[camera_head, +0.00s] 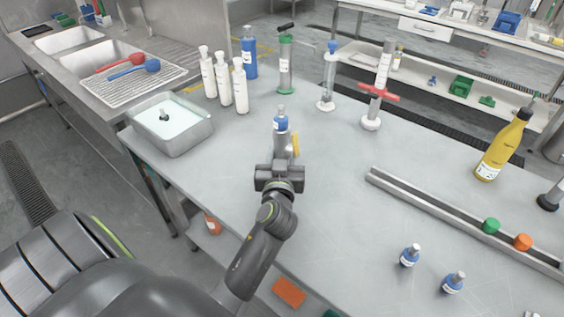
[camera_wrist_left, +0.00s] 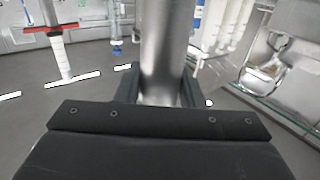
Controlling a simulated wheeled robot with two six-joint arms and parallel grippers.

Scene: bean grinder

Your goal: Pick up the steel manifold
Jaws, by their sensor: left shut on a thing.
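My left gripper (camera_head: 280,167) is in the middle of the head view, over the near half of the table. It is shut on an upright steel cylinder with a blue band, a narrow grey top and a yellow piece at its right side, which I take for the steel manifold (camera_head: 281,140). In the left wrist view, the steel body (camera_wrist_left: 165,50) stands between the two fingers of the gripper (camera_wrist_left: 160,88). The gripper hides its lower part in the head view, so I cannot tell whether it touches the table. My right gripper is not in view.
White bottles (camera_head: 224,80) and a metal tray of pale liquid (camera_head: 172,124) stand at the left. A red-handled stand (camera_head: 372,108) is behind. A metal rail (camera_head: 440,208), a yellow bottle (camera_head: 502,147) and two small blue bottles (camera_head: 410,255) are right. The table between is clear.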

